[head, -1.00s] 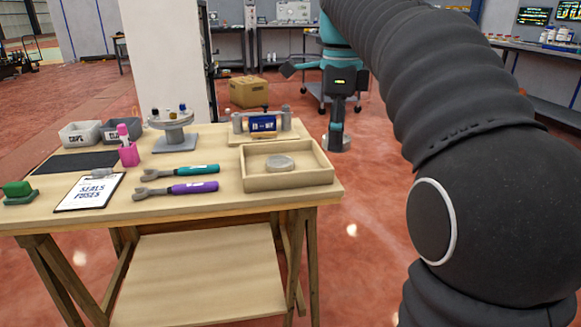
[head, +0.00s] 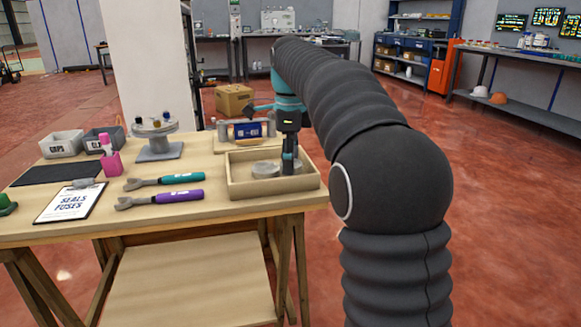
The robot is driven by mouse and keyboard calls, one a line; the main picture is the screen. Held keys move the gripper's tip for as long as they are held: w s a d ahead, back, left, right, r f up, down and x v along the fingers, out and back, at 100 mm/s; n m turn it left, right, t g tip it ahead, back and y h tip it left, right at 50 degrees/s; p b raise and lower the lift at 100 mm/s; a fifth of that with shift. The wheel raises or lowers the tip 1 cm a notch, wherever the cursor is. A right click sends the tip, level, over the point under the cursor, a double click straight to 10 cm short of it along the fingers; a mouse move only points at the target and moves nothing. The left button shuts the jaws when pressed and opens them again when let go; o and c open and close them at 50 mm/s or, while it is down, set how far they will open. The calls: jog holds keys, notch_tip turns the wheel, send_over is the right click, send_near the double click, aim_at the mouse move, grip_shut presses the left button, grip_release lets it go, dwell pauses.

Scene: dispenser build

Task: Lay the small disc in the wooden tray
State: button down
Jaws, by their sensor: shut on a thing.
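The wooden tray (head: 246,193) sits at the right end of the workbench, open at the top. A pale grey disc (head: 264,170) lies inside it, left of the middle. My gripper (head: 289,168) points straight down over the right half of the tray. It is shut on a second grey disc, the small disc (head: 297,164), which shows partly behind the fingers, low inside the tray outline. I cannot tell whether the small disc touches the tray floor. The fingers hide part of it.
A purple-handled wrench (head: 165,198) and a teal-handled wrench (head: 170,180) lie left of the tray. A fixture with a blue block (head: 246,130) stands behind it.

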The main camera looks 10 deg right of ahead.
jog(key=shift+f, duration=0.75)
jog(key=c, duration=0.7)
grip_release()
jog(key=shift+f, duration=0.15)
jog(key=shift+o, duration=0.2)
